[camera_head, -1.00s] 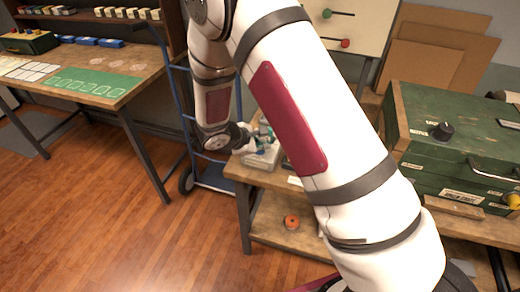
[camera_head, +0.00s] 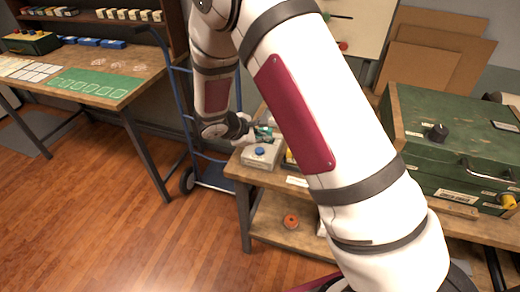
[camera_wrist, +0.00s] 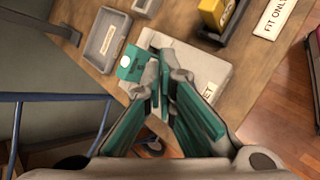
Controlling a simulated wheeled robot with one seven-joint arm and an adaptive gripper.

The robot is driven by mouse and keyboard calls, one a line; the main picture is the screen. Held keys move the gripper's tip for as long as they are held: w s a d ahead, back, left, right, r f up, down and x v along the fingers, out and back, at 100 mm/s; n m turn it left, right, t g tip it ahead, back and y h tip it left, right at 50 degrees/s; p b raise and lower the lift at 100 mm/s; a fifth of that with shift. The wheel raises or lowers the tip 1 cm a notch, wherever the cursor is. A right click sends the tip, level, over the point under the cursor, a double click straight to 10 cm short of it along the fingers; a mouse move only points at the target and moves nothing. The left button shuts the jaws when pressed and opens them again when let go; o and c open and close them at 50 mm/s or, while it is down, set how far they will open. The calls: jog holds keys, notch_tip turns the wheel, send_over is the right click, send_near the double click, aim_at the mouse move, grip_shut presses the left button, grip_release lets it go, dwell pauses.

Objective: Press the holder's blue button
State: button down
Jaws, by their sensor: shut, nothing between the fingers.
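The holder (camera_head: 251,160) is a pale grey box at the left front corner of the low wooden bench. Its round blue button (camera_head: 259,151) shows on top in the head view. My gripper (camera_head: 262,133) is just behind the button in that view, apart from it in the picture; its height above the holder is hard to judge. In the wrist view my gripper (camera_wrist: 158,78) has its teal fingers together and empty, over the pale holder (camera_wrist: 205,68). A teal block with a white disc (camera_wrist: 130,63) is beside the fingertips. I cannot make out the button there.
A grey tray (camera_wrist: 107,40) and a yellow object (camera_wrist: 215,12) lie near the holder on the bench. A green cabinet (camera_head: 450,150) stands at right. A blue hand truck (camera_head: 208,180) stands left of the bench, near my arm.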

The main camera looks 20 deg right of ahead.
aim_at(261, 151)
jog(key=shift+r+p, duration=0.5)
jog(key=shift+r, duration=1)
jog(key=shift+r, duration=0.1)
jog(key=s+d+r+m+g+y, duration=0.1)
jog(key=s+d+r+m, duration=0.25)
jog(key=s+r, duration=0.5)
jog(key=s+d+r+m+g+y, duration=0.15)
jog(key=s+r+m, duration=0.4)
jog(key=r, duration=0.55)
jog(key=s+a+r+m+t+y, duration=0.1)
jog(key=s+a+r+m+y, duration=0.1)
jog(key=s, duration=0.7)
jog(key=s+a+r+m+t+y, duration=0.2)
jog(key=s+a+r+m+y, duration=0.1)
jog(key=s, duration=0.6)
jog(key=shift+s+r+m, duration=0.4)
jog(key=shift+r+m, duration=0.1)
jog(key=shift+r, duration=0.3)
